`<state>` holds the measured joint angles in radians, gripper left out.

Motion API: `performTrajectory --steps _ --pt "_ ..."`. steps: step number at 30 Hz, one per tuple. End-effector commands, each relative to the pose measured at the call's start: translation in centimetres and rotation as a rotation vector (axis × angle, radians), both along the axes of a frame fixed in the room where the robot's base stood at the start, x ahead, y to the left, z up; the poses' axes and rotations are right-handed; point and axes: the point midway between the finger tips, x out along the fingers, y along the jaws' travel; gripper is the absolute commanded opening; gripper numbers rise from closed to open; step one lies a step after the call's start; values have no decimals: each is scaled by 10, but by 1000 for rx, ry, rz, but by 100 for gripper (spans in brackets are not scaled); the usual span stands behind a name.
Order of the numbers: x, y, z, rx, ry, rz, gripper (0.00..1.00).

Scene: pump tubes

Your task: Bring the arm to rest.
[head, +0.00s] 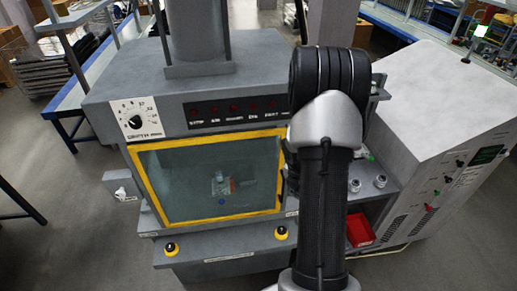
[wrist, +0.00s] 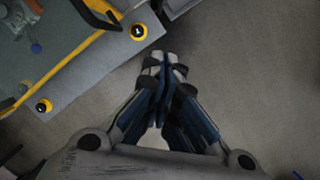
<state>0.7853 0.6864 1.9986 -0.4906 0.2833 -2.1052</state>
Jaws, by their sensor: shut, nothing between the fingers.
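My gripper (wrist: 163,68) shows in the wrist view, with its fingertips together and nothing between them. It hangs over the bare grey floor, to the right of the machine's front ledge (wrist: 88,68). In the head view my arm stands in front of the grey machine (head: 245,65), and it hides the gripper and part of the machine's right side. The yellow-framed window (head: 180,165) of the machine is lowered over its front, with a small fixture dimly visible behind the glass.
Two yellow-ringed buttons, left (head: 171,249) and right (head: 281,232), sit on the front ledge. A grey cabinet (head: 440,90) stands at the right. Floor is free at the left front.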

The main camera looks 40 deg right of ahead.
Motion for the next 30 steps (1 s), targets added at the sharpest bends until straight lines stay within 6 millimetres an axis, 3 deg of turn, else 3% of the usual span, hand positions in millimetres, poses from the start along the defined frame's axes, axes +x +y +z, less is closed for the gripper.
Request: performTrajectory --steps 7,11,15,20,25,30 --pt "4 3 2 -3 -9 -15 0" --pt "17 22 12 -13 -58 -121 0" --pt "33 68 33 -7 -165 -350 0" --pt "33 135 50 48 -299 -644 0" --pt "12 209 53 158 -423 -948 0" --pt "-27 278 37 313 -500 -1243 0"
